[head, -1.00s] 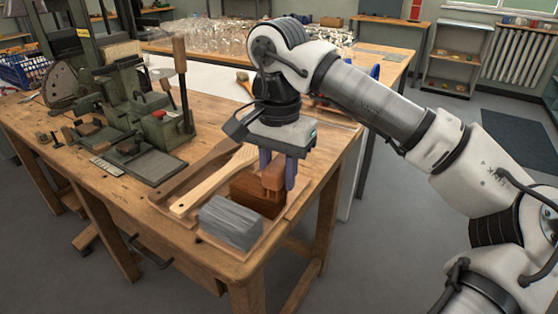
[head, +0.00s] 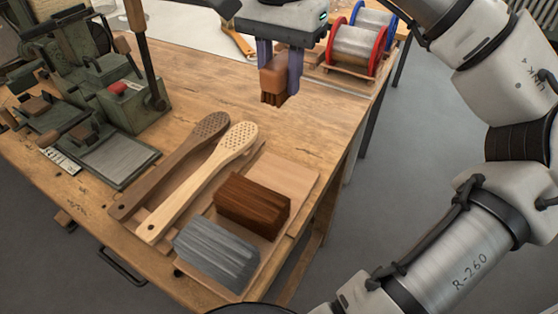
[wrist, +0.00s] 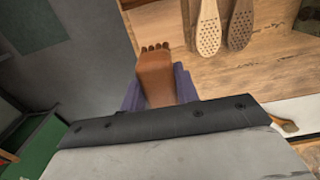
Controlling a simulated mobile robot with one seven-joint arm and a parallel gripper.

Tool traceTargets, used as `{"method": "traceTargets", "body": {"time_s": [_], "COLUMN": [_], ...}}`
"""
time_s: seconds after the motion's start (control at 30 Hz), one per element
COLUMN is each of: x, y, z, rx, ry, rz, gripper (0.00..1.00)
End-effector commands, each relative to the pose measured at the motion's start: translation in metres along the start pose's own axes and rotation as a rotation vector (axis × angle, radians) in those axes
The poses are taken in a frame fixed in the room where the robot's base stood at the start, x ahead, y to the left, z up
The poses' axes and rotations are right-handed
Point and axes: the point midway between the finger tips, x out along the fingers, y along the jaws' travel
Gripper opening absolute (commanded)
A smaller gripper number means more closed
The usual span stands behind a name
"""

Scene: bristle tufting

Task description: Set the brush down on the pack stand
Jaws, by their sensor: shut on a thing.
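My gripper (head: 279,92) is shut on a short brown brush (head: 273,79), a wooden block with dark bristles pointing down. It hangs above the bench, clear of the surface. In the wrist view the brush (wrist: 155,78) sits between the purple fingers, with several tufts at its far end. A low wooden stand (head: 292,174) at the bench's front right corner, seemingly the pack stand, holds a brown bristle pack (head: 252,205) and a grey bristle pack (head: 216,252). Its back part is bare. My gripper is behind this bare part in the picture.
Two drilled paddle handles, one dark (head: 172,165) and one pale (head: 196,185), lie left of the stand. A green machine (head: 115,110) is at the left. Wire spools (head: 357,47) stand at the back right. The bench middle is clear.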

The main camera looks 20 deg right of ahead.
Motion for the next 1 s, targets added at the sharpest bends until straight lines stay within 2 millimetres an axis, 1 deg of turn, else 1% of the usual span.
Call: {"method": "traceTargets", "body": {"time_s": [0.03, 0.2, 0.27, 0.4, 0.5, 0.6, 0.77, 0.83, 1.0], "x": [0.013, 0.058, 0.072, 0.109, 0.129, 0.142, 0.152, 0.159, 0.185], "y": [0.0, 0.0, 0.001, 0.001, 0.0, 0.0, 0.0, 0.0, 0.0], "z": [0.0, 0.001, 0.001, 0.001, 0.001, 0.001, 0.0, 0.0, 0.0], "rx": [-0.004, -0.005, -0.001, -0.001, -0.001, -0.001, 0.0, -0.001, 0.0], "ry": [-0.004, -0.004, -0.003, -0.002, -0.001, -0.001, -0.001, -0.001, -0.002], "rz": [0.0, -0.001, 0.002, 0.001, 0.001, -0.001, 0.001, 0.0, 0.001], "gripper": [0.06, 0.06, 0.06, 0.06, 0.06, 0.06, 0.06, 0.06, 0.06]}}
